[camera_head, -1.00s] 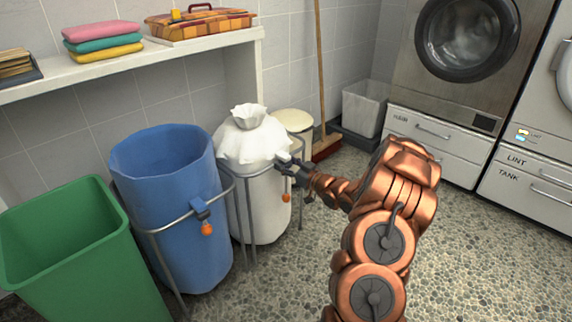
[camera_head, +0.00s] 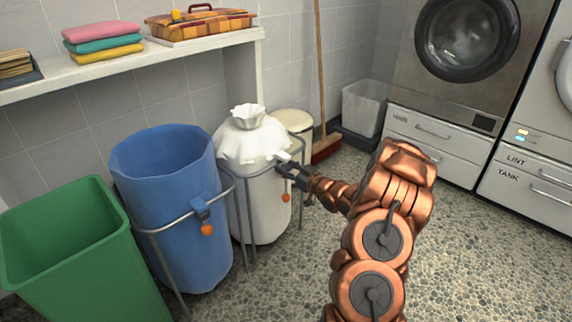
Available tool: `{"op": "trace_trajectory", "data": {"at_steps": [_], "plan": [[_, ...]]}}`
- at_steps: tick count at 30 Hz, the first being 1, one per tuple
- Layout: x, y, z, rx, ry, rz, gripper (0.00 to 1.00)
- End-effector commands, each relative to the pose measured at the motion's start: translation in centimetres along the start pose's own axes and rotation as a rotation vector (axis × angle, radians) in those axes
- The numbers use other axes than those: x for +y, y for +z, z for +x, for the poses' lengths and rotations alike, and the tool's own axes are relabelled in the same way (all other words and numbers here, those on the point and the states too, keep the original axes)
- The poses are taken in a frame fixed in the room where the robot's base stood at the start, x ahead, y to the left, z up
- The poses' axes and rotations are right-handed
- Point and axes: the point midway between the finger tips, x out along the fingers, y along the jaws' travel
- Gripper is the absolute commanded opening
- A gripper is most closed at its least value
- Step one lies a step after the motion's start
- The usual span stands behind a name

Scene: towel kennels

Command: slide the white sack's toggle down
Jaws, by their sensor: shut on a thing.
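The white sack (camera_head: 254,141) hangs in a grey metal frame (camera_head: 240,215), its top gathered into a ruffled neck. My gripper (camera_head: 283,163) is at the sack's right front, by the frame's upper rim. It is shut on the white sack's toggle (camera_head: 283,156), a small pale piece that shows just above the fingers. An orange tag (camera_head: 286,197) hangs below the gripper against the sack. The fingers cover most of the toggle, so its exact grip is hard to see.
A green bin (camera_head: 75,260) is further left. Open pebbled floor (camera_head: 480,240) lies to the right.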

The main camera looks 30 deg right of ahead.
Motion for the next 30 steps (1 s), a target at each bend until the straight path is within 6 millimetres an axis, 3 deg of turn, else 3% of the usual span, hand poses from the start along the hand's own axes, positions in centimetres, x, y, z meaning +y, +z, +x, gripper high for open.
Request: {"op": "trace_trajectory", "data": {"at_steps": [30], "plan": [[0.2, 6.7, 0.1, 0.0, 0.003, -0.001, 0.0]]}}
